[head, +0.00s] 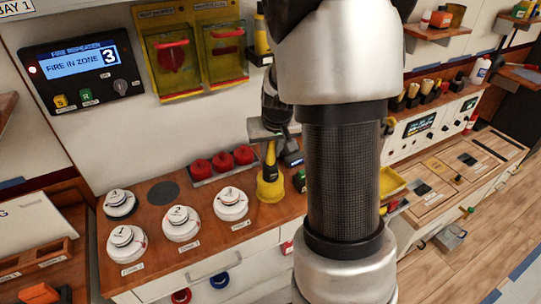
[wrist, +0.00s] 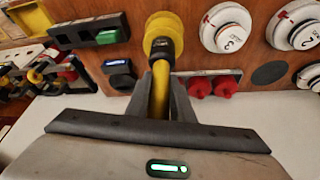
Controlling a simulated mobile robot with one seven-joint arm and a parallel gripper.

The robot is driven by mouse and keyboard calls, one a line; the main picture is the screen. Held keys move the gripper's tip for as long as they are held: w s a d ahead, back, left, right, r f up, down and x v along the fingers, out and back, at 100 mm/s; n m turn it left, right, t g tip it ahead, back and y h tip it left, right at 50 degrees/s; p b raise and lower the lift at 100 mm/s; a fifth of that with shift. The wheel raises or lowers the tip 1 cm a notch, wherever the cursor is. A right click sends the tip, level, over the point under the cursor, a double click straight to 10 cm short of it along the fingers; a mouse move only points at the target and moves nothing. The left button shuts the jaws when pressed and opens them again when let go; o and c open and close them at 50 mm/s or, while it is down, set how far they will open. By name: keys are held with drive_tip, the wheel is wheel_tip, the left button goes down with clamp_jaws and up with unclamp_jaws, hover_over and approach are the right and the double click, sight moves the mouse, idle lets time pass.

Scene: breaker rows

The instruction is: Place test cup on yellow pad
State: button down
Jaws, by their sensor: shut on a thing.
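The yellow test cup (head: 270,188) is at the counter's middle, right of the white detectors. Its yellow handle stands upright above it. The wrist view shows the cup (wrist: 164,27) with a black neck, its handle running back between my fingers. My gripper (head: 270,140) is shut on this handle; its fingers also show in the wrist view (wrist: 160,88). I cannot tell whether the cup touches the counter. I cannot make out a separate yellow pad; the cup or my arm may hide it.
Several white numbered detectors (head: 181,224) stand left of the cup. A dark round disc (head: 163,193) lies behind them. A rack of red knobs (head: 223,162) is behind and left of the cup. A yellow bin (head: 393,182) shows right of my arm. My arm hides the middle of the head view.

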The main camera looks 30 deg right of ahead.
drive_tip(key=shift+f, duration=0.7)
drive_tip(key=shift+f, duration=0.15)
drive_tip(key=c, duration=1.5)
unclamp_jaws()
drive_tip(key=shift+c, duration=0.2)
